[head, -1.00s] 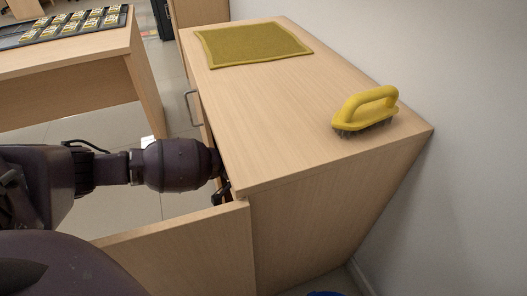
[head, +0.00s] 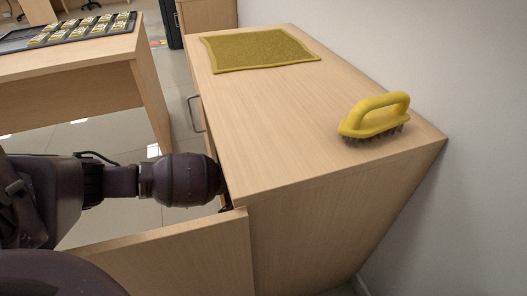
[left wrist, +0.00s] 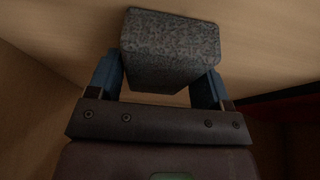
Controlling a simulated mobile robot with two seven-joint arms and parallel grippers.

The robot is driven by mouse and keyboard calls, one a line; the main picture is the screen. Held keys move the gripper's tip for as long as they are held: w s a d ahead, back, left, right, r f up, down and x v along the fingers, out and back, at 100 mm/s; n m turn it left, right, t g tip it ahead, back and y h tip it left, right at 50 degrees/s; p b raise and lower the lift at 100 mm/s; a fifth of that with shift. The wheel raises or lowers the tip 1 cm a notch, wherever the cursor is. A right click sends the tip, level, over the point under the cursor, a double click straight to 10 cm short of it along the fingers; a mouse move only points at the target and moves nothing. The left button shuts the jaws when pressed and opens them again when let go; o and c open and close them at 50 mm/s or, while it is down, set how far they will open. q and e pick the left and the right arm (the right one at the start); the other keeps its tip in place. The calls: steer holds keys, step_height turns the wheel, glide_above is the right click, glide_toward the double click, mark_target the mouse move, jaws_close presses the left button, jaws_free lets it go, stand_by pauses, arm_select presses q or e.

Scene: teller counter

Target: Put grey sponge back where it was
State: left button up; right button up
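The grey sponge (left wrist: 170,48) is a speckled block in the left wrist view. It sits between the two blue fingers of my left gripper (left wrist: 163,80), which touch or nearly touch its sides. Pale wood surfaces surround it, as inside a cabinet. In the head view my left arm reaches into the front of the wooden cabinet (head: 270,115). Its gripper and the sponge are hidden there behind the cabinet front. My right gripper is not in view.
An open cabinet door (head: 175,262) stands out at the front. On the cabinet top are a yellow-handled brush (head: 372,117) and an olive mat (head: 258,50). A table with a dark tray (head: 60,34) is at the back left. A wall runs along the right.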

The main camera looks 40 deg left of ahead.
arm_select(q)
steer(key=o, duration=0.3)
steer(key=shift+r, duration=0.1)
steer(key=p+v, duration=0.1)
steer(key=v, duration=0.2)
steer(key=p+v, duration=0.2)
steer(key=v, duration=0.2)
steer(key=shift+w, duration=0.25)
steer(key=shift+s+r, duration=0.3)
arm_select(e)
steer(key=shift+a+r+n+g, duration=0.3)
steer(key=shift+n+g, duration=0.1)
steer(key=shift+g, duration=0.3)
arm_select(q)
steer(key=shift+a, duration=0.1)
